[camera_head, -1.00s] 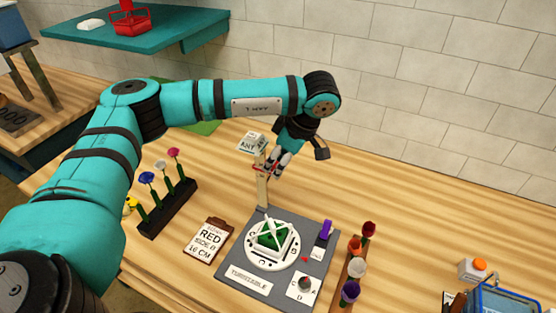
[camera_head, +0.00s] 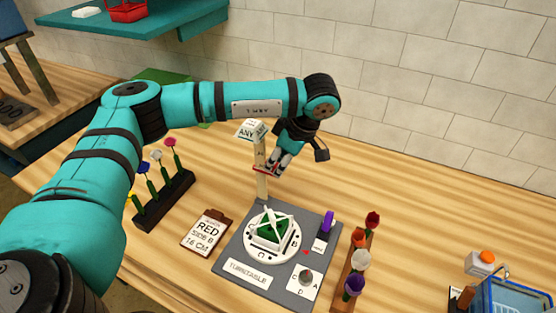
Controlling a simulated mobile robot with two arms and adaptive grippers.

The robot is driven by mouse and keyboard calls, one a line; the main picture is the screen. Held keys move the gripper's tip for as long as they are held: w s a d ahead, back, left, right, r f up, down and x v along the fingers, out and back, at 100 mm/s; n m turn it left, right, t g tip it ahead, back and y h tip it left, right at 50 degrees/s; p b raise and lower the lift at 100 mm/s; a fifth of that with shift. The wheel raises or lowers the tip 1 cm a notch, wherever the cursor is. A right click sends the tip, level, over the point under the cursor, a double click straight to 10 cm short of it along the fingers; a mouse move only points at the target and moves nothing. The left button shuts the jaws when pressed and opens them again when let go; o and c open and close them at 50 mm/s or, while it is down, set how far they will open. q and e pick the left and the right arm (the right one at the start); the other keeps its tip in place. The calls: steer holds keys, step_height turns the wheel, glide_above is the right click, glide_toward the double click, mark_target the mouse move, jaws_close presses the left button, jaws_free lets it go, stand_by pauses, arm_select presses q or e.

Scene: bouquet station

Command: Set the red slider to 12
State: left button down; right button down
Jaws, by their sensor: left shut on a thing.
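A pale upright post (camera_head: 262,186) stands at the back edge of the grey turntable board (camera_head: 232,238). The red slider (camera_head: 264,169) sits on this post, roughly midway up. My left gripper (camera_head: 277,166) is shut on the slider from the right, and its fingers hide part of it. A small sign reading "ANY" (camera_head: 251,130) is at the top of the post. The scale marks are too small to read. My right gripper is out of view.
The round white turntable (camera_head: 257,251) carries a green block. Flower racks stand left (camera_head: 173,203) and right (camera_head: 342,270). A blue crate (camera_head: 512,297) is at the lower right. The table's back right is clear.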

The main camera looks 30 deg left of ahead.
arm_select(q)
steer(key=shift+s+f, duration=0.15)
steer(key=shift+f, duration=0.1)
steer(key=c, duration=1.2)
jaws_free()
steer(key=shift+c, duration=0.2)
steer(key=v, duration=1.2)
